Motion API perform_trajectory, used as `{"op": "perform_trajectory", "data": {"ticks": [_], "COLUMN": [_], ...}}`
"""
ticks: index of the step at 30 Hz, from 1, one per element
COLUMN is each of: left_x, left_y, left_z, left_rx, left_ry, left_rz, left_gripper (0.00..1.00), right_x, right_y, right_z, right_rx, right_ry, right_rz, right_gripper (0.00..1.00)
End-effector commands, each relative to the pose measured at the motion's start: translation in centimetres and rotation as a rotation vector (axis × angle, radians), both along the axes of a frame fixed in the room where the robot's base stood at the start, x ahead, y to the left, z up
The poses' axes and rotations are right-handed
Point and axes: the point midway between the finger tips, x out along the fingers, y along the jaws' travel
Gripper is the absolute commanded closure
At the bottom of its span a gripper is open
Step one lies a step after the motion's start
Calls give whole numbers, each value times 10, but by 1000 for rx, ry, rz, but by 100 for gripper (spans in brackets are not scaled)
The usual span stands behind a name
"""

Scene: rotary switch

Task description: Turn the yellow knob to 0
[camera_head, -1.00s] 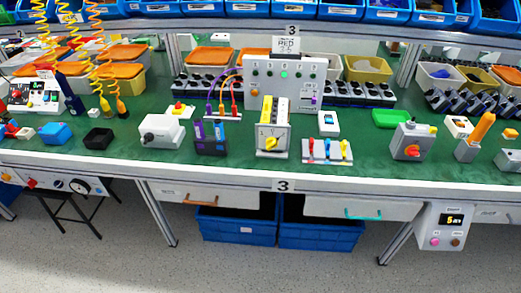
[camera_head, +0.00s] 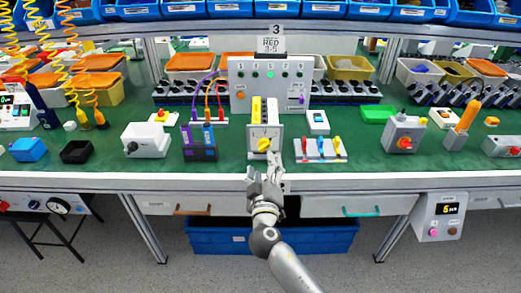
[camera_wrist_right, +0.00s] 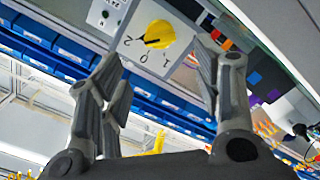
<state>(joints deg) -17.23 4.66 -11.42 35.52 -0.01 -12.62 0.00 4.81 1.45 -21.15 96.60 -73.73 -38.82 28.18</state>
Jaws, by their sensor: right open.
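The yellow knob (camera_head: 264,144) sits on the front of a white switch box (camera_head: 281,131) on the green bench. In the right wrist view the knob (camera_wrist_right: 159,35) shows a dark pointer mark, with digits around it on the white face plate (camera_wrist_right: 133,52). I cannot tell for sure which digit the mark points at. My right gripper (camera_head: 265,175) is just below and in front of the knob, at the bench's front edge. Its fingers (camera_wrist_right: 160,60) are spread, with the knob ahead between them and apart from them. My left gripper is out of view.
A grey base with red, blue and yellow levers (camera_head: 321,150) stands close right of the switch box. A blue and purple-topped block (camera_head: 199,143) stands to its left. A panel with cables (camera_head: 268,82) stands behind. The bench edge (camera_head: 100,181) runs below.

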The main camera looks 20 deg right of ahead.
Motion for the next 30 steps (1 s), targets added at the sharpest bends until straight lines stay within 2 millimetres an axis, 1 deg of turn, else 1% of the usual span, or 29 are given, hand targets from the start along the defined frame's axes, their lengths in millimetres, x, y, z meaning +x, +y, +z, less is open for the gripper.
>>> {"op": "perform_trajectory", "data": {"ticks": [1, 6, 9, 12, 18, 26, 29, 30], "left_x": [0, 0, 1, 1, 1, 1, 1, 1], "left_y": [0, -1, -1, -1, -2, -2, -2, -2], "left_z": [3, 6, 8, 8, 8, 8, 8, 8], "left_rx": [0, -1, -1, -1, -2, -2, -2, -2], "left_ry": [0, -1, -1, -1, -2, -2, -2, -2], "left_rz": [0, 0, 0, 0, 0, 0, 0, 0], "left_gripper": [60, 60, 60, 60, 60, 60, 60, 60], "right_x": [11, 42, 57, 68, 78, 79, 79, 79], "right_y": [-3, -12, -17, -20, -23, -23, -23, -23], "right_z": [3, 2, 2, 0, -1, -1, -1, -1], "right_rx": [-3, -1, 0, -1, 1, 1, 1, 1], "right_ry": [-1, 0, 1, 2, 2, 2, 2, 2], "right_rz": [-1, -1, -1, 0, 1, 1, 1, 1], "right_gripper": [41, 41, 41, 41, 41, 41, 51, 56]}}
